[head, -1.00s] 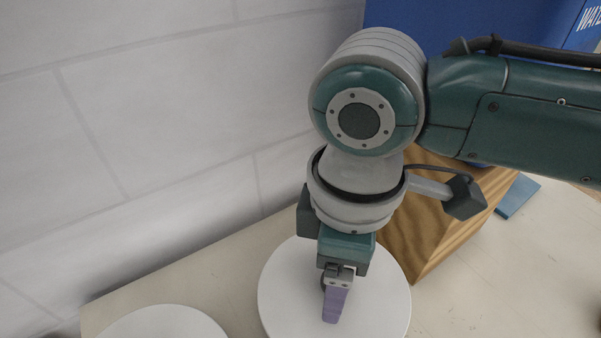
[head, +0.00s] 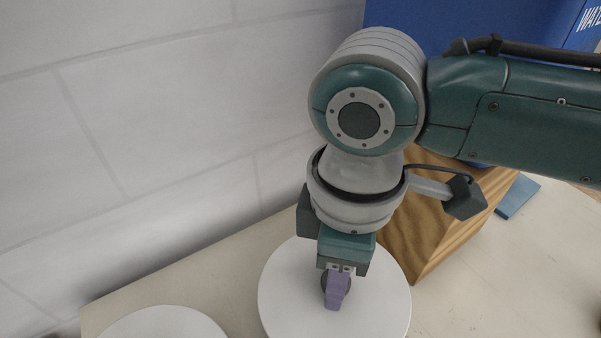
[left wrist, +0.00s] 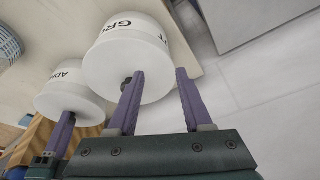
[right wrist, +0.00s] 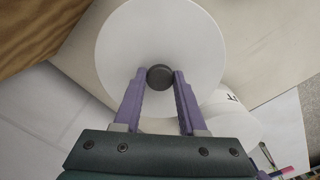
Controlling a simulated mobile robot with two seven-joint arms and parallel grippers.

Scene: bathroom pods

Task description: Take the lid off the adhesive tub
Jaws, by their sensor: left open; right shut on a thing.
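The adhesive tub (left wrist: 68,98) is white with dark lettering, only partly readable as "AD". Its round white lid (head: 285,300) with a dark knob (right wrist: 160,77) is on it in the head view. My right gripper (head: 337,300) points down over the lid, and its purple fingers are shut on the knob, one on each side in the right wrist view (right wrist: 160,72). My left gripper (left wrist: 160,72) is open and empty, its fingers near the lid of the second tub. It is outside the head view.
The second white tub (left wrist: 135,50), lettered "GR", stands beside the adhesive tub; its lid shows in the head view (head: 165,325). A wooden box (head: 435,235) stands close behind the right arm. A pale tiled wall (head: 150,130) runs along the left.

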